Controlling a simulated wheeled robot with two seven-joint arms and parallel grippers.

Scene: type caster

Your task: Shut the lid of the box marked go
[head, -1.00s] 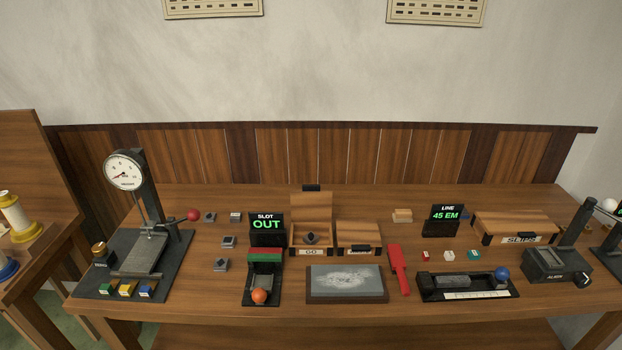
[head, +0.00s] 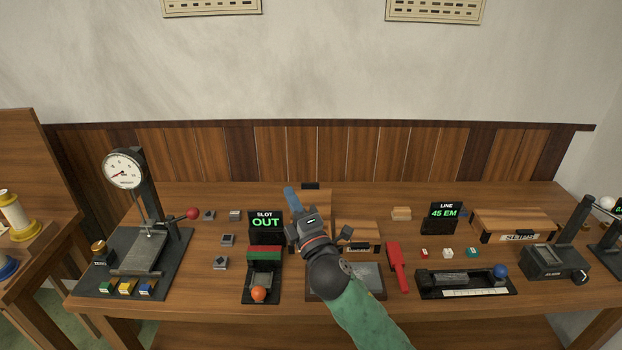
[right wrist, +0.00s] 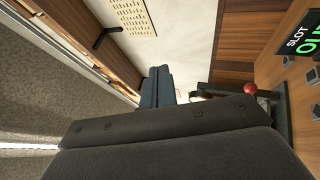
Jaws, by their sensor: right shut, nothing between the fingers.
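The box marked GO stands at the middle of the bench, and my right arm now hides its front and label in the head view. Its wooden lid (head: 320,198) stands up open, with a dark handle (head: 310,186) at its top edge. My right gripper (head: 290,192) is shut and empty, its blue fingers at the left side of the raised lid. I cannot tell whether they touch it. In the right wrist view the shut fingers (right wrist: 158,86) show, with a dark handle (right wrist: 108,36) beyond them to the left. My left gripper is not in view.
The slot display (head: 266,223) stands close left of the box, and a shut wooden box (head: 357,233) close right. A grey slab (head: 368,276) lies in front, partly under my arm. A red paddle (head: 396,267) lies right of it. A dial scale (head: 125,170) stands far left.

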